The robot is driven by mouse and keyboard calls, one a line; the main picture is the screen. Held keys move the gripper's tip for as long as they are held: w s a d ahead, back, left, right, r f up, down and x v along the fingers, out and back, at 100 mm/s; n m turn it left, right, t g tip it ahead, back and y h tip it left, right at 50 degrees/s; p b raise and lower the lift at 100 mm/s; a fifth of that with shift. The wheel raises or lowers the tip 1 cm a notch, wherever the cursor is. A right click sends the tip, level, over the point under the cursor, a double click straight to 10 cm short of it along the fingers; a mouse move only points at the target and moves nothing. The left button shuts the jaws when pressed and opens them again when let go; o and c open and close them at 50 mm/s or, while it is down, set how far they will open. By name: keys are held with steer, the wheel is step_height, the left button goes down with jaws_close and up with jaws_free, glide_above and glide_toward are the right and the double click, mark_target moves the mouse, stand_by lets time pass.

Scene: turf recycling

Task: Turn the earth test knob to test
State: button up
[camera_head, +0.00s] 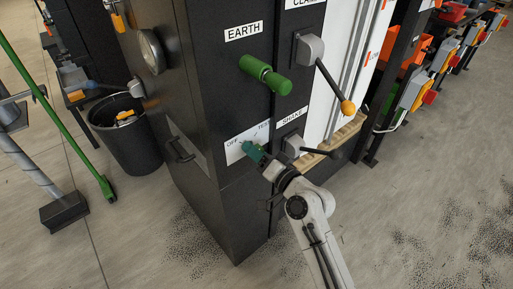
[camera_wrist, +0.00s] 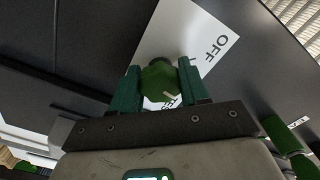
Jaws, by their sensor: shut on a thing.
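The earth test knob (camera_wrist: 159,78) is a small green faceted knob on a white plate (camera_wrist: 222,22). My gripper (camera_wrist: 158,85) is shut on it in the wrist view, with one teal finger on each side. The plate reads OFF, and part of a second word shows by the knob. In the head view the plate (camera_head: 234,152) reads OFF at left and TEST at right, below the EARTH label (camera_head: 243,31). There my gripper (camera_head: 253,152) reaches the plate's lower right and mostly hides the knob. Which way the knob points I cannot tell.
A larger green handle (camera_head: 264,73) juts out above the plate. A black bin (camera_head: 128,138) is at left. The floor at right is open, with scattered granules.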

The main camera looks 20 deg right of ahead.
steer(key=m+p, duration=0.2)
steer(key=m, duration=0.2)
steer(key=shift+s+a+f, duration=0.1)
steer(key=shift+f, duration=0.05)
steer(key=shift+m+p, duration=0.65)
steer(key=shift+m, duration=0.55)
steer(key=shift+f, duration=0.1)
steer(key=o, duration=1)
steer(key=shift+a, duration=0.1)
steer(key=shift+o, duration=0.2)
steer(key=shift+r, duration=0.2)
